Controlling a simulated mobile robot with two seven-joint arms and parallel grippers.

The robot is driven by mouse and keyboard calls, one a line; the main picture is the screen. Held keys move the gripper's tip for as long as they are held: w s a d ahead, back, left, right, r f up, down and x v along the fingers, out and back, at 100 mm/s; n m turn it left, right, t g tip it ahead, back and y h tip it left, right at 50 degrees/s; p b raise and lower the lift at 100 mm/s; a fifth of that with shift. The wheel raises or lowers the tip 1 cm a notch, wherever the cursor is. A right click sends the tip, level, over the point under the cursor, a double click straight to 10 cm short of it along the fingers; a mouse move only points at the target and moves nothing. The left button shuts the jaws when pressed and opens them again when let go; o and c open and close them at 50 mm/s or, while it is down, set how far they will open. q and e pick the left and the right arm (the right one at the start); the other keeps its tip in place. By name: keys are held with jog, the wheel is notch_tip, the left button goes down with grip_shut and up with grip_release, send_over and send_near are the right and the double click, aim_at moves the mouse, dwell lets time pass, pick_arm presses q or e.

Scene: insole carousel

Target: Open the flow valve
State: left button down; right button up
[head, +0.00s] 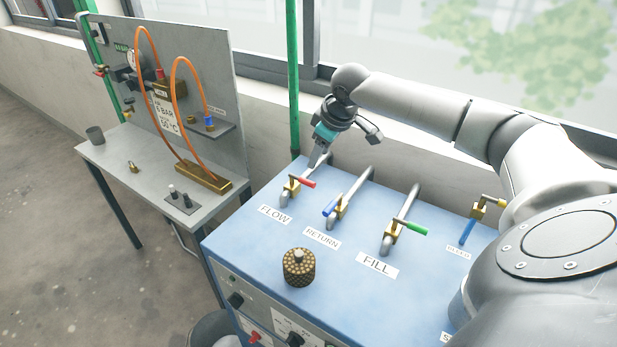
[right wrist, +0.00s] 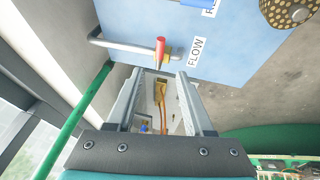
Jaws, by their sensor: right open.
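The flow valve is a brass body (head: 289,188) with a red lever (head: 304,182) on a grey pipe, beside the FLOW label (head: 275,214) on the blue bench top. The lever sticks out to the right, across the pipe's line. My right gripper (head: 317,158) is just behind and above the lever, near the far end of the pipe, apart from the lever. In the right wrist view the red lever (right wrist: 160,50) stands out beyond the open, empty fingers (right wrist: 160,76), about midway between them. My left gripper is not in view.
Blue RETURN (head: 331,207) and green FILL (head: 412,228) levers stand close to the right. A knobbed brass cylinder (head: 299,268) sits in front. A wall and window lie behind, with a green vertical pipe (head: 293,80). A grey side table (head: 120,157) stands left.

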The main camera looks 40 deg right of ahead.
aim_at(307, 181)
jog(key=x, duration=1.2)
jog(key=shift+b, duration=0.3)
jog(key=shift+c, duration=0.2)
grip_shut()
dwell(0.8)
